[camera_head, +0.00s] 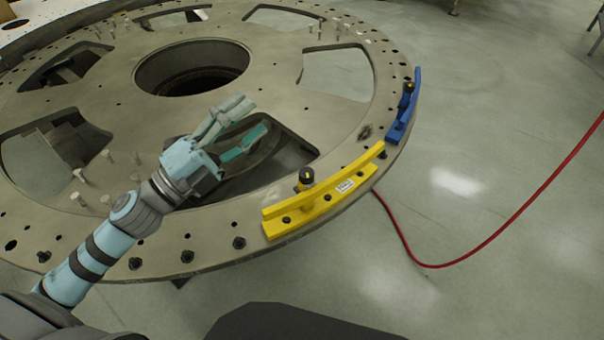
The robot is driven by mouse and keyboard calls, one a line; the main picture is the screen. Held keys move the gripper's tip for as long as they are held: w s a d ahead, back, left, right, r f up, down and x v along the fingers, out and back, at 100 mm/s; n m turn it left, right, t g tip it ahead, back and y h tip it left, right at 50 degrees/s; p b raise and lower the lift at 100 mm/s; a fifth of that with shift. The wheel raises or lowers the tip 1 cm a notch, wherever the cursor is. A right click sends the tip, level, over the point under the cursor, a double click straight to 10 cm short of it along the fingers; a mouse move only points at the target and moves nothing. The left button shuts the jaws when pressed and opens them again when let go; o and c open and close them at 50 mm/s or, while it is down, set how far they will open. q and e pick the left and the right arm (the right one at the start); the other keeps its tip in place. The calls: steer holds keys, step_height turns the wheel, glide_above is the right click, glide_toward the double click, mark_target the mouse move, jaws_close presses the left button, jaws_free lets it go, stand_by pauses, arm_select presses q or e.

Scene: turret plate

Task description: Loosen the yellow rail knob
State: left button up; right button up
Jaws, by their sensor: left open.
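A yellow rail (325,193) lies along the near right edge of the round metal turret plate (330,118). Its knob (306,177), with a black top, stands upright near the rail's left half. My left gripper (250,122) is open and empty above the plate, up and to the left of the yellow rail. It is apart from the knob, with its fingers pointing to the right. My right gripper is not in view.
A blue rail (403,112) with a dark knob (408,88) sits farther along the plate's right edge. Several bolts stand up from the plate around its cut-outs. A red cable (462,259) lies on the grey floor at the right.

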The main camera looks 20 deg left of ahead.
arm_select(q)
steer(key=w+a+f+n+y, duration=0.2)
steer(key=a+f+n+y, duration=0.15)
steer(key=n, duration=0.55)
steer(key=n+g, duration=0.7)
steer(key=n, duration=0.2)
glide_toward(305, 173)
steer(key=shift+m+y, duration=0.3)
steer(key=shift+y, duration=0.25)
steer(key=x, duration=1)
steer(key=shift+w+d+r+b, duration=0.15)
steer(key=shift+d+b, duration=0.25)
steer(key=shift+d, duration=0.05)
